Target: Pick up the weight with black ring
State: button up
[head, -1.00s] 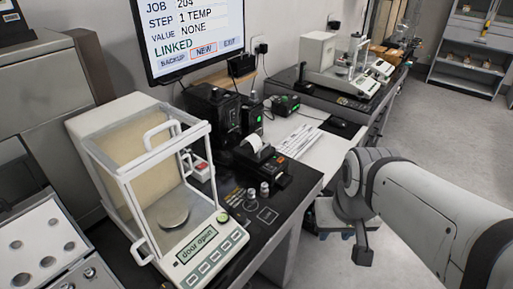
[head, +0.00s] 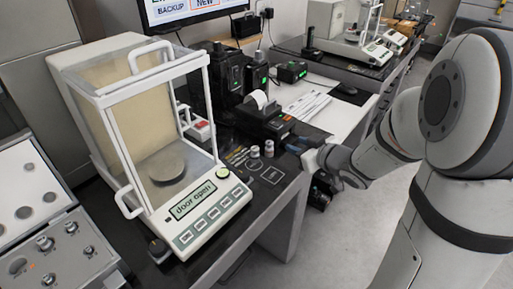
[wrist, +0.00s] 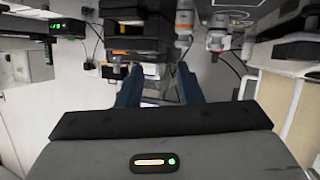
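Two small pale cylinders stand side by side on the black table top in front of the printer, a left one (head: 255,152) and a right one (head: 269,149). They look like the weights, but the head view is too coarse to show which has a black ring. My gripper (head: 312,157) is to their right, at the table's edge, apart from both. In the wrist view its two blue fingers (wrist: 158,88) are spread apart with no object visibly held. Two small cylinders with orange-red marks, one (wrist: 185,20) and another (wrist: 217,40), show beyond the fingers, right of centre.
A glass-walled balance (head: 190,215) reading "door open" stands left of the cylinders, with a round pan (head: 167,166) inside. A printer (head: 264,122) is just behind them. A case with knobs and round recesses (head: 50,245) is at the far left. Floor is clear at right.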

aim_at(257, 152)
jog(key=a+f+y, duration=0.1)
jog(key=s+a+f+n+g+y+b, duration=0.1)
jog(key=a+y, duration=0.1)
jog(key=s+a+f+n+g+y, duration=0.1)
jog(key=shift+s+a+f+y+b, duration=0.15)
jog(key=shift+y+b, duration=0.2)
jog(key=shift+y, duration=0.05)
jog(key=shift+a, duration=0.35)
jog(key=b+x, duration=0.1)
jog(key=x, duration=0.6)
jog(key=shift+a, duration=0.15)
jog(key=shift+c, duration=0.2)
grip_shut()
